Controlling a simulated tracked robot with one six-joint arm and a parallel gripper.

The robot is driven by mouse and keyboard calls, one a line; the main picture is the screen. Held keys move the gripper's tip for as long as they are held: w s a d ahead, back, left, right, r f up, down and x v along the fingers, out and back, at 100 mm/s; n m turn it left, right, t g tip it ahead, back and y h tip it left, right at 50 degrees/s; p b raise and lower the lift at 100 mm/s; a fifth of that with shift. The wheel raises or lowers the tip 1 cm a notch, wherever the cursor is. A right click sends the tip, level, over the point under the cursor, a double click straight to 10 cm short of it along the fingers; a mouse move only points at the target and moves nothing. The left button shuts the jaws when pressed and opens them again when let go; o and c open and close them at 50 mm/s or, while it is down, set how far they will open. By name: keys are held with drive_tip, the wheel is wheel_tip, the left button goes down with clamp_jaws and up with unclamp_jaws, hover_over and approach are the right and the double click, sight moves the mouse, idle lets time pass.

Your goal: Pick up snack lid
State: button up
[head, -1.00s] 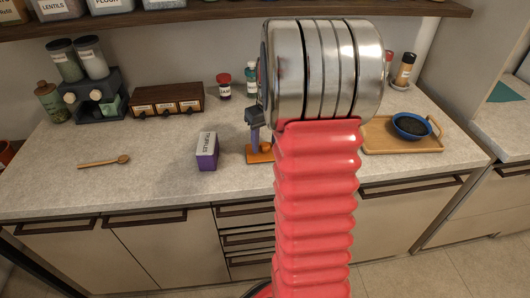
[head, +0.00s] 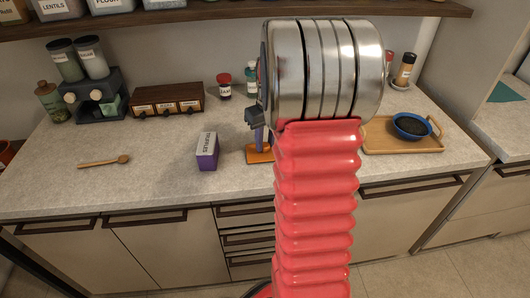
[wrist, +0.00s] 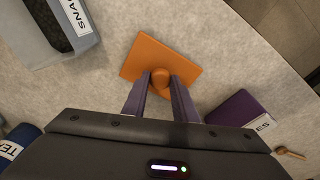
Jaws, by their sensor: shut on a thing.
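The snack lid (wrist: 184,54) is an orange square plate with a round knob in the middle. In the wrist view my gripper (wrist: 161,80) is shut on the knob, one finger on each side. In the head view the lid (head: 256,155) shows just left of my red arm, below my gripper (head: 260,143). I cannot tell whether the lid touches the counter. A grey container (wrist: 54,50) with a label starting "SNA" stands at the upper left of the wrist view, its top open and dark inside.
A purple box (head: 207,158) stands left of the lid. A wooden spoon (head: 104,161) lies farther left. A wooden tray (head: 376,143) with a blue bowl (head: 412,126) is at right. A small drawer box (head: 167,103) stands at the back. The counter between spoon and purple box is clear.

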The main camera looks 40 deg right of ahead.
sight(265, 145)
clamp_jaws()
wheel_tip(265, 145, up, 10)
idle(0.6)
idle(0.5)
